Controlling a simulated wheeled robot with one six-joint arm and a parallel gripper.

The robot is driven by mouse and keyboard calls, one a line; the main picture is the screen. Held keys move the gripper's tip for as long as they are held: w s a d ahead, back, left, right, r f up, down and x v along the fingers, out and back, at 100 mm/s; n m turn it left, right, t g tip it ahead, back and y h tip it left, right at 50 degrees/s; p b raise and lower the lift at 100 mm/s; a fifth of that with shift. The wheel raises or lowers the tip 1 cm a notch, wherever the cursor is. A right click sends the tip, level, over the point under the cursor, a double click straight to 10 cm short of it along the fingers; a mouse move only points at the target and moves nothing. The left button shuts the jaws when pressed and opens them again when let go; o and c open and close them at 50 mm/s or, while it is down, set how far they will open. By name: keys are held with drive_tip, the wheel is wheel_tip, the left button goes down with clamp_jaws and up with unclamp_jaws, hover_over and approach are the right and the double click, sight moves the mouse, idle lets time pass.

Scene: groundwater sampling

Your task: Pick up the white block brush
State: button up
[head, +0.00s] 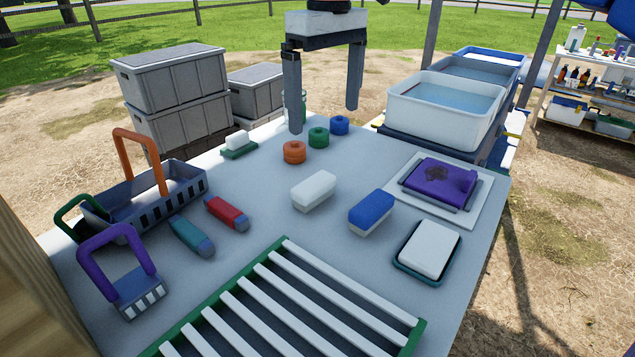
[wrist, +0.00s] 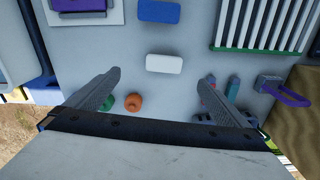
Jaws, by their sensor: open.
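The white block brush (head: 313,191) lies flat on the grey table near its middle, with a white top and a paler base. It also shows in the wrist view (wrist: 164,63), lying across the gap just beyond my fingertips. My gripper (head: 324,119) is open and empty, above the table's far side and behind the brush in the head view. Its two fingers are spread wide in the wrist view (wrist: 161,76). Nothing is between the fingers, and they are apart from the brush.
A blue block brush (head: 371,212) lies to the right of the white one. A slatted rack (head: 285,310) is in front. A white slab sits in a dark tray (head: 404,267) at right. Handled baskets stand left.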

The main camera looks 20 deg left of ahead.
drive_tip(key=a, duration=0.2)
approach(314, 182)
drive_tip(key=shift+n, duration=0.3)
wheel_tip(314, 182, down, 10)
drive_tip(key=shift+w+a+f, duration=0.1)
drive_tip(key=shift+w+a, duration=0.05)
idle(0.3)
drive_tip(key=shift+c, duration=0.3)
drive_tip(key=c, duration=1.1)
